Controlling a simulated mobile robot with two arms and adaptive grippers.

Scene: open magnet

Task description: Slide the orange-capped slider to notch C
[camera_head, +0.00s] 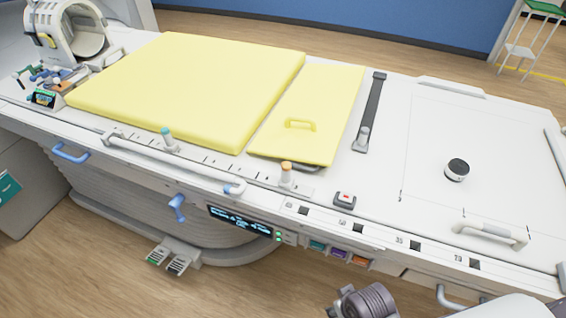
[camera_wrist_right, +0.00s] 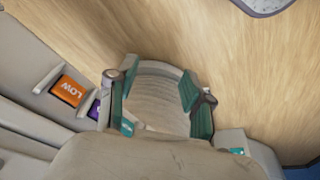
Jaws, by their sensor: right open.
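The orange-capped slider (camera_head: 287,175) stands upright on the front deck of the bed in the head view, by the yellow panel's near corner. A row of tick marks runs along the deck to its left; I cannot read the notch letters, so I cannot tell which is notch C. A teal-capped slider (camera_head: 167,138) stands further left. My right gripper (camera_head: 362,302) is low at the bottom of the head view, in front of the bed and apart from the slider. In the right wrist view the gripper (camera_wrist_right: 158,100) is open, with its teal-padded fingers apart. My left gripper is not in view.
A white rail (camera_head: 170,160) with a blue handle runs along the bed's front, before the sliders. A display (camera_head: 240,222) and colored buttons lie below; an orange LOW button (camera_wrist_right: 68,90) shows in the wrist view. A red-marked switch (camera_head: 345,199) sits right of the orange-capped slider.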

